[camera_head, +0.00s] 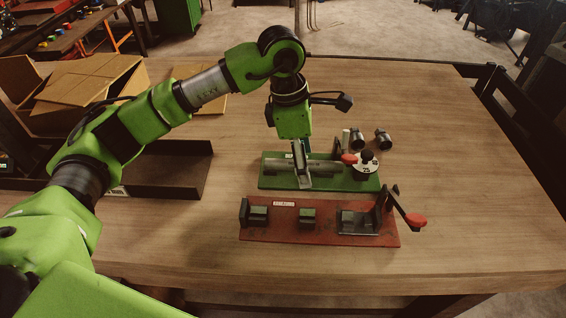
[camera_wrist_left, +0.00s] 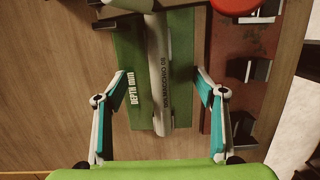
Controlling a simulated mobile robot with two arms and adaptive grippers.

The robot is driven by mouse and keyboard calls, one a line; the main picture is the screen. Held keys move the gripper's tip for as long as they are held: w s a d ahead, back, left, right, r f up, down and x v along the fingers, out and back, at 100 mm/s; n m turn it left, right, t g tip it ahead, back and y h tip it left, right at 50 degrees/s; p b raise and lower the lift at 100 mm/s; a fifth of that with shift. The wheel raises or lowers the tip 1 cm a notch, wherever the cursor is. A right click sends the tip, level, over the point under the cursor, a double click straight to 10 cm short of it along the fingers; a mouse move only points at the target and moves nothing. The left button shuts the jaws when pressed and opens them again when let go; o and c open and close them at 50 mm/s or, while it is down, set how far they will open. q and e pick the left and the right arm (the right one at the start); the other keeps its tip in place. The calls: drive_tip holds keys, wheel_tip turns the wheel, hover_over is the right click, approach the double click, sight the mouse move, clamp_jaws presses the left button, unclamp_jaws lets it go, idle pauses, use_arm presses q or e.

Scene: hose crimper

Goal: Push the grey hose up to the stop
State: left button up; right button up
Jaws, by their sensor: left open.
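The grey hose (camera_head: 325,168) lies lengthwise along the green fixture (camera_head: 276,182). In the left wrist view the hose (camera_wrist_left: 158,70) runs up the picture with print on its side. A white dial marked 25 (camera_head: 367,169) with a black knob sits at the fixture's right end, beside a red-ended lever (camera_head: 349,159). My left gripper (camera_head: 301,172) points down over the hose's left part. In the left wrist view its fingers (camera_wrist_left: 160,74) are open, one on each side of the hose and apart from it. The stop cannot be made out. My right gripper is out of view.
A red fixture (camera_head: 270,230) with black blocks and a red-handled lever (camera_head: 414,219) stands in front. Two dark metal fittings (camera_head: 383,138) stand behind the dial. A black tray (camera_head: 165,175) and cardboard boxes (camera_head: 85,85) are at the left. The table's right side is clear.

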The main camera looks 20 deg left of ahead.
use_arm(q)
drive_tip(key=shift+r+p, duration=2.15)
drive_tip(key=shift+r, duration=2.4)
